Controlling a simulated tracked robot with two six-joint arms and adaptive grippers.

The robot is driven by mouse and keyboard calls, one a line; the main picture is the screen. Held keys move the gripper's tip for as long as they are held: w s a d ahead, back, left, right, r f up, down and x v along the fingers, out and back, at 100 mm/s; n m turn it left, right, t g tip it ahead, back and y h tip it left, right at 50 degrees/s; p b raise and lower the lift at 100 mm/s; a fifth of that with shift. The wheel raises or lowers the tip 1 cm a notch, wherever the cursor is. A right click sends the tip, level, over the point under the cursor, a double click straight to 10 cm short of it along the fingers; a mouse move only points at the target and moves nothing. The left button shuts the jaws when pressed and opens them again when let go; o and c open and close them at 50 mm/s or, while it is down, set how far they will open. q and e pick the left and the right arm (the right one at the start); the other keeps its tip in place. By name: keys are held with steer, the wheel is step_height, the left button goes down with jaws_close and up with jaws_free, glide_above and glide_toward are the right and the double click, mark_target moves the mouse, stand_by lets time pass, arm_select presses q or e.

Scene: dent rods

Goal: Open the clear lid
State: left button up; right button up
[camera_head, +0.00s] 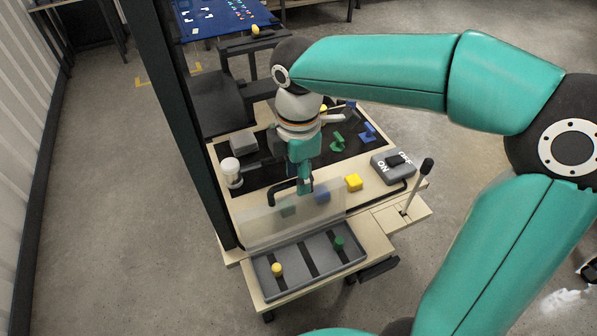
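The clear lid (262,228) is a see-through panel over the front part of the wooden workstation. It looks raised at an angle along the back edge of a grey tray (325,266). Its exact tilt is hard to judge. A black bar (281,190), perhaps its handle, shows by the lid's upper edge. My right gripper (305,187) points down at this upper edge, beside the black bar. Whether it touches or grips the bar cannot be told, and its fingers are too small to read. My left gripper is not in view.
The tray holds a yellow knob (277,269) and a green knob (339,243). A white cup (231,172) stands at left, near a dark post (187,120).

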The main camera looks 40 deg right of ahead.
jaws_close()
steer(key=shift+s+a+t+b, duration=0.2)
steer(key=shift+s+t+b, duration=0.35)
steer(key=shift+b, duration=0.3)
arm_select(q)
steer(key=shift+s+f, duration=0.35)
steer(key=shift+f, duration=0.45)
arm_select(e)
steer(key=shift+s+a+r, duration=0.1)
steer(key=shift+s+r, duration=0.05)
steer(key=shift+s, duration=0.35)
steer(key=shift+s+a+r, duration=0.1)
steer(key=shift+s, duration=0.35)
